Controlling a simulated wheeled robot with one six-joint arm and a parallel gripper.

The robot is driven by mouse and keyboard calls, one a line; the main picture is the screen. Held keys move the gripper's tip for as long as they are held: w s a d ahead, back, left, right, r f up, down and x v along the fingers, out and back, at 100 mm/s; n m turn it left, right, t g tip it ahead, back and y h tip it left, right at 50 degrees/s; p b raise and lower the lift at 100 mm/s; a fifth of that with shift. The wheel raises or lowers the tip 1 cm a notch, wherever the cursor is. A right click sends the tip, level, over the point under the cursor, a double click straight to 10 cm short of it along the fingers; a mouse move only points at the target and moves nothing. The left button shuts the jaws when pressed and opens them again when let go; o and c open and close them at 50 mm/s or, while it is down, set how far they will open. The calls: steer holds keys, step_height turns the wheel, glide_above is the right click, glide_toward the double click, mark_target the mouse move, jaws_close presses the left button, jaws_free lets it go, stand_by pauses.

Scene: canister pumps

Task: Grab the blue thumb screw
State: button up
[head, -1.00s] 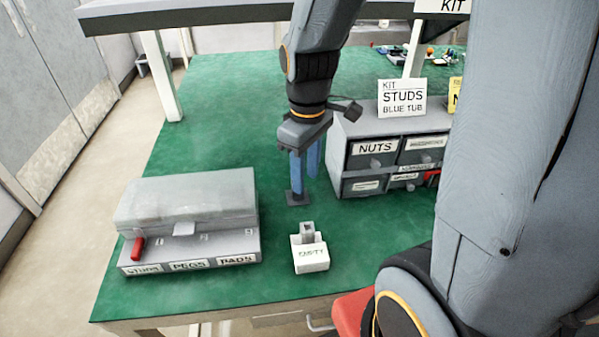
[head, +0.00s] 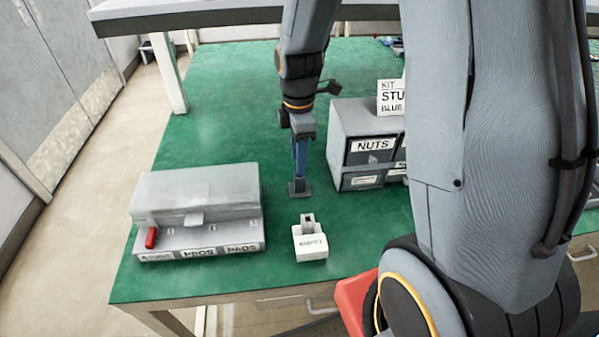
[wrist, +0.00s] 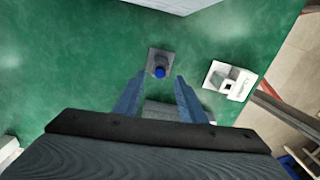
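The blue thumb screw (wrist: 160,72) shows in the wrist view as a round blue head on a small grey square base (wrist: 161,62) on the green table. My gripper (wrist: 158,77) is open, with its two blue fingers spread to either side below the screw in the picture. The screw lies beyond the fingertips, in line with the gap, and nothing is between the fingers. In the head view my gripper (head: 299,180) points down above the dark base (head: 299,189). The screw itself cannot be made out there, behind the fingers.
A white holder labelled EMPTY (head: 310,243) stands just in front of the base. A grey lidded case (head: 195,215) with a red tab is at left. A grey drawer cabinet labelled NUTS (head: 345,135) stands close at right.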

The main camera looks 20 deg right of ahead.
steer(key=shift+f+p, duration=0.3)
steer(key=shift+f, duration=1.3)
steer(key=shift+c, duration=0.3)
jaws_close()
steer(key=shift+r, duration=0.15)
